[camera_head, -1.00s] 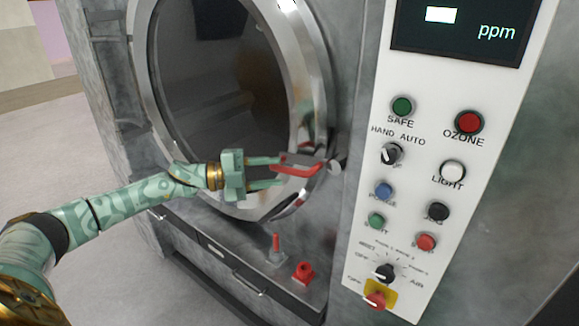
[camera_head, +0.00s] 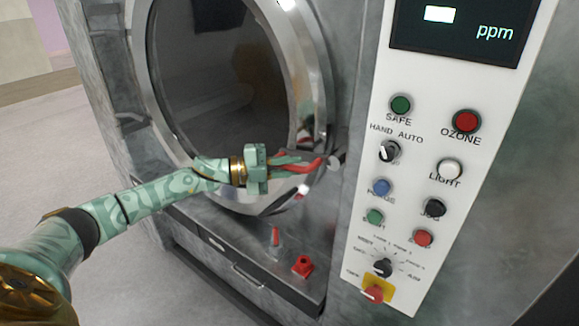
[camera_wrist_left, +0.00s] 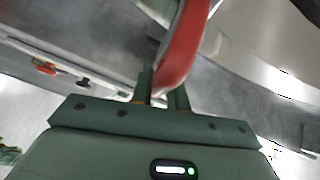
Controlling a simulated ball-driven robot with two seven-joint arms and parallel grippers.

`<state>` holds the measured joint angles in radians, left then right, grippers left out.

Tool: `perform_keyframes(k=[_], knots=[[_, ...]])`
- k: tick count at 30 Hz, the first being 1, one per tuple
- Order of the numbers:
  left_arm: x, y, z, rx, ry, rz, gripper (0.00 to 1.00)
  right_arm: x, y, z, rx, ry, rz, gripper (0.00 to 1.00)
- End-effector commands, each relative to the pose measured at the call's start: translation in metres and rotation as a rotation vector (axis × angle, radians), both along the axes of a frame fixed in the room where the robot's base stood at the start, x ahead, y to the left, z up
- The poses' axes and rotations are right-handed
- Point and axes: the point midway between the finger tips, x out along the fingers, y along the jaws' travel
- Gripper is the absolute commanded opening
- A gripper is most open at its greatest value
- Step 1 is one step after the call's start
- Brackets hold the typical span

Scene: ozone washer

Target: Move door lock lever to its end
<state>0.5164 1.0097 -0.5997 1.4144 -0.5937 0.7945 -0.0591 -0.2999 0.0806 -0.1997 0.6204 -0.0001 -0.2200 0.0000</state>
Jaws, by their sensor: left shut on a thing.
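The door lock lever is a red handle (camera_head: 309,165) at the right edge of the round door (camera_head: 222,85), beside the control panel. My left gripper (camera_head: 295,163) reaches it from the left, with its fingers around the red handle. In the left wrist view the red lever (camera_wrist_left: 184,45) rises from between the two green fingertips (camera_wrist_left: 163,88), and the gripper is shut on it. The fingers hide part of the lever. My right gripper is not in view.
A white control panel (camera_head: 437,185) with several buttons and knobs stands to the right of the door. Below the door, a small red-tipped lever (camera_head: 275,238) and a red fitting (camera_head: 302,266) stick up from a ledge. The floor at left is clear.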

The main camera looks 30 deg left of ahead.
Motion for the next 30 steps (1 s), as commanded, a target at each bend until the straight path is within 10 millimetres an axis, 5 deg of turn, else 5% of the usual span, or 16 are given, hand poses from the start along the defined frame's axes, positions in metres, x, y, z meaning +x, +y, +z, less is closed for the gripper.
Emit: perform_keyframes(k=[11, 30], knots=[[-0.001, -0.004, -0.019, -0.148, 0.015, -0.002, 0.00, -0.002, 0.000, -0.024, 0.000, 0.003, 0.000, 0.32], [-0.003, -0.035, -0.058, -0.736, 0.061, -0.001, 0.00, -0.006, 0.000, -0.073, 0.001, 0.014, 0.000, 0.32]])
